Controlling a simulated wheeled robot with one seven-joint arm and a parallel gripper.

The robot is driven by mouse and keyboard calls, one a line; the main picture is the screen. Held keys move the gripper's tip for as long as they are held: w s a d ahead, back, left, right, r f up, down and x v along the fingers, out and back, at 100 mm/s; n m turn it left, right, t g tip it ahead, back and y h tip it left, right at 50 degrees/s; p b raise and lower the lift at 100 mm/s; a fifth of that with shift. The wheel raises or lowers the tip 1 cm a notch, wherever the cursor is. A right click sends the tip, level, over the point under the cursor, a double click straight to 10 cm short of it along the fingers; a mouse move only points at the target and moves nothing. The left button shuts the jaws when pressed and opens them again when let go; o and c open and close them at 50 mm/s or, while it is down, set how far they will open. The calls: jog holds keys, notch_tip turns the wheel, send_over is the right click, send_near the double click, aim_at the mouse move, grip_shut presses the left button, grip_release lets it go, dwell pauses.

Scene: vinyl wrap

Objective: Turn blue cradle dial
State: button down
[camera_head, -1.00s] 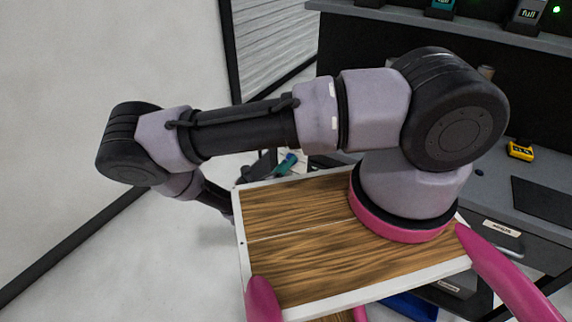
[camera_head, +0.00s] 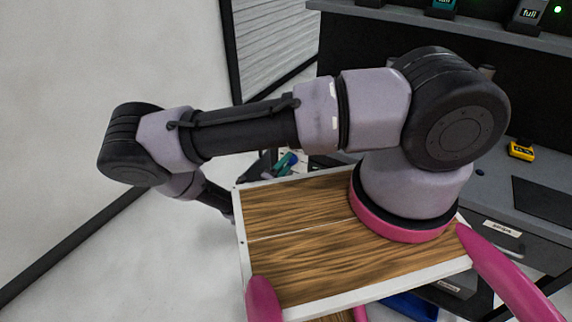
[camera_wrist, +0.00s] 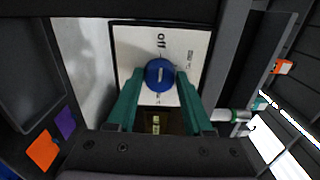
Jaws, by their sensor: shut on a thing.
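The blue dial (camera_wrist: 160,74) sits on a white panel (camera_wrist: 192,42) in the wrist view. It is round, with a pale bar across its middle standing nearly upright in the picture. The panel carries the word "off" above the dial and fainter marks to its right. My gripper (camera_wrist: 160,84) has its two green fingers on either side of the dial, shut on it. In the head view my arm hides most of that area; only a bit of green from the gripper (camera_head: 287,163) shows behind the wooden top.
Dark walls flank the panel in the wrist view. An orange tag (camera_wrist: 43,150) and a purple tag (camera_wrist: 65,123) lie at lower left. In the head view a grey desk (camera_head: 490,190) with a yellow device (camera_head: 521,150) stands at right. Pale floor lies open at left.

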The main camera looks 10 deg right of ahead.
jog(key=shift+s+f+n, duration=0.1)
jog(key=shift+n, duration=0.2)
jog(key=shift+c, duration=1.6)
grip_release()
jog(key=shift+a, duration=0.15)
jog(key=v, duration=1)
jog(key=shift+s+a, duration=0.2)
jog(key=shift+s, duration=0.05)
